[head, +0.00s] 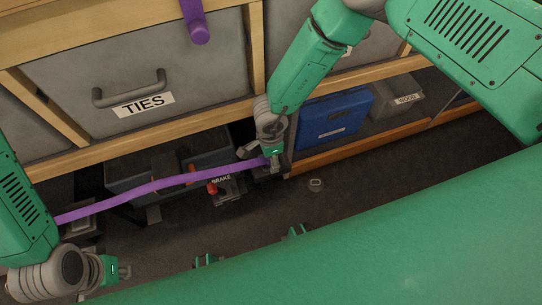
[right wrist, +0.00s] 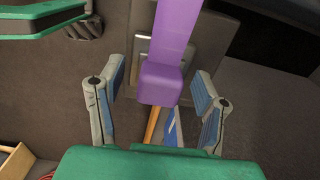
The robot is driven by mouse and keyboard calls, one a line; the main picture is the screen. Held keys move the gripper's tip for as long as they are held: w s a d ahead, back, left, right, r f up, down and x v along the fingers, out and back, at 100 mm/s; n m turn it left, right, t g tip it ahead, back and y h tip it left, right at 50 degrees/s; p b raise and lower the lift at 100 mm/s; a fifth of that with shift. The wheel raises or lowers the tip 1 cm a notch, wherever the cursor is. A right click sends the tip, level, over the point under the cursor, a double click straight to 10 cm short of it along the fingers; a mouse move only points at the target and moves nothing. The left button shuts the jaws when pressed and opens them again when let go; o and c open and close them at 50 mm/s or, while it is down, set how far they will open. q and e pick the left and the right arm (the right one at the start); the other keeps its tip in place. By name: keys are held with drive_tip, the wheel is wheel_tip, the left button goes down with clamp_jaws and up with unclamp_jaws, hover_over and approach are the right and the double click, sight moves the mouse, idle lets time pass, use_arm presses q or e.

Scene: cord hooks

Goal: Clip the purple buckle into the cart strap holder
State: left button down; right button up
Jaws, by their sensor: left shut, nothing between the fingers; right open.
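The purple strap (head: 160,184) runs from the left, behind my left arm, to my right gripper (head: 272,160) beside the dark cart. In the right wrist view the purple buckle (right wrist: 160,84) is a blocky end on the strap, between the spread fingers of my right gripper (right wrist: 158,105). The fingers stand apart from it on both sides. A grey plate-like fitting (right wrist: 144,45) shows behind the buckle; I cannot tell whether it is the strap holder or whether the buckle touches it. My left gripper (head: 121,271) is shut and empty at lower left.
A grey drawer labelled TIES (head: 70,75) is above the cart. A red-knobbed lever labelled BRAKE (head: 213,188) is just left of my right gripper. A blue bin (head: 331,118) and a grey WOOD bin (head: 405,98) stand right. Another purple piece (head: 197,22) hangs at the top. Dark floor is mostly clear.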

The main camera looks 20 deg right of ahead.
drive_tip(key=shift+a, duration=0.1)
idle(0.6)
clamp_jaws()
drive_tip(key=shift+r, duration=0.2)
drive_tip(key=shift+r+p, duration=2.6)
drive_tip(key=shift+r, duration=0.25)
